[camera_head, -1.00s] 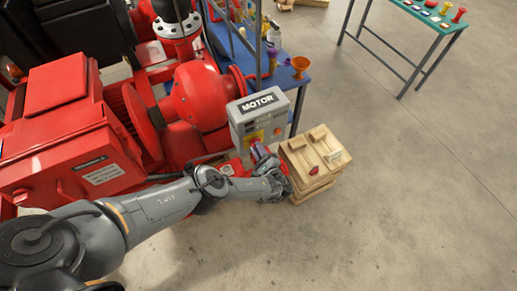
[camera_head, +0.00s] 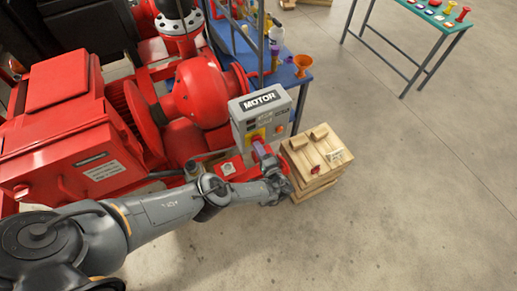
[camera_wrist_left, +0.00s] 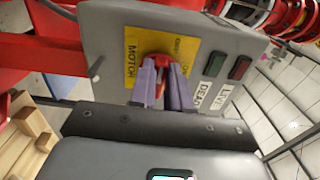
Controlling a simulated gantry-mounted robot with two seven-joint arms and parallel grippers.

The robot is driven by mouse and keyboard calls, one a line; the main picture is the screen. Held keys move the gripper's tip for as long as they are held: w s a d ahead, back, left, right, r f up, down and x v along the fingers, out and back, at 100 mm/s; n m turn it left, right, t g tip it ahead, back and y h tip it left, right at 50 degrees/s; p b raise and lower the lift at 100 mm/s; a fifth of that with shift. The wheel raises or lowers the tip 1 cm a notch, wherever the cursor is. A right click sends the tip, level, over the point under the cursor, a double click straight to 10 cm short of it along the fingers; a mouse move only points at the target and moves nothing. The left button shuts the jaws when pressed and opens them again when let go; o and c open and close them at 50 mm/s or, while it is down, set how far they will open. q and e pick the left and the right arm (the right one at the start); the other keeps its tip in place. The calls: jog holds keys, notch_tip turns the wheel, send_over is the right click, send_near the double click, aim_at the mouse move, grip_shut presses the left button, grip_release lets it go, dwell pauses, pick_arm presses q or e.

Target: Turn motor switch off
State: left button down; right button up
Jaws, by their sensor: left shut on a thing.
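The grey motor switch box (camera_head: 262,118), labelled MOTOR, stands at the front of the red pump skid. In the left wrist view its face carries a yellow plate (camera_wrist_left: 131,45) with a red rotary switch handle (camera_wrist_left: 160,60). My left gripper (camera_head: 258,145) reaches the front of the box from below. In the left wrist view its two purple fingers (camera_wrist_left: 163,82) are shut on the red handle, one on each side. The fingers hide much of the handle, so its exact angle is hard to read. My right gripper does not show.
The red motor housing (camera_head: 65,130) fills the left. A blue table (camera_head: 289,75) with funnels is behind the box, and a green-topped table (camera_head: 428,14) is at the far right. The floor at right is clear.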

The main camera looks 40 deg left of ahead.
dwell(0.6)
pick_arm(q)
jog(key=c, duration=1.1)
grip_release()
jog(key=shift+d, duration=0.1)
jog(key=p+v, duration=0.1)
jog(key=v, duration=0.9)
jog(key=shift+s+d, duration=0.15)
jog(key=shift+d, duration=0.2)
